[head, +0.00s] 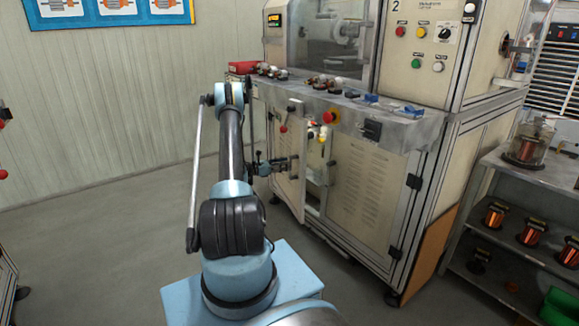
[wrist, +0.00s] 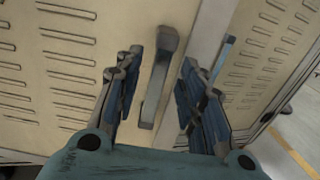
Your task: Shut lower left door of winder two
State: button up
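Winder two (head: 420,60) is the cream machine with a "2" on its upper panel. Its lower left door (head: 287,190) stands ajar in the head view, angled outward, with an opening showing beside it. My gripper (head: 277,165) is in front of this door. In the wrist view the louvred door (wrist: 60,70) fills the left and middle, with a grey vertical handle (wrist: 158,80) on it. My gripper (wrist: 160,95) is open, one finger on each side of the handle. I cannot tell whether either finger touches it.
The lower right door (head: 355,205) looks flush with the cabinet. A worktop (head: 390,130) with small parts and a red button juts out above the doors. A shelf (head: 520,180) with copper spools stands at right. The floor (head: 110,240) at left is clear.

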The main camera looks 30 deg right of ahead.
aim_at(290, 176)
jog(key=shift+s+d, duration=0.15)
jog(key=shift+d, duration=0.75)
jog(key=shift+s+d, duration=0.15)
jog(key=shift+d, duration=0.7)
jog(key=shift+c, duration=0.3)
grip_shut()
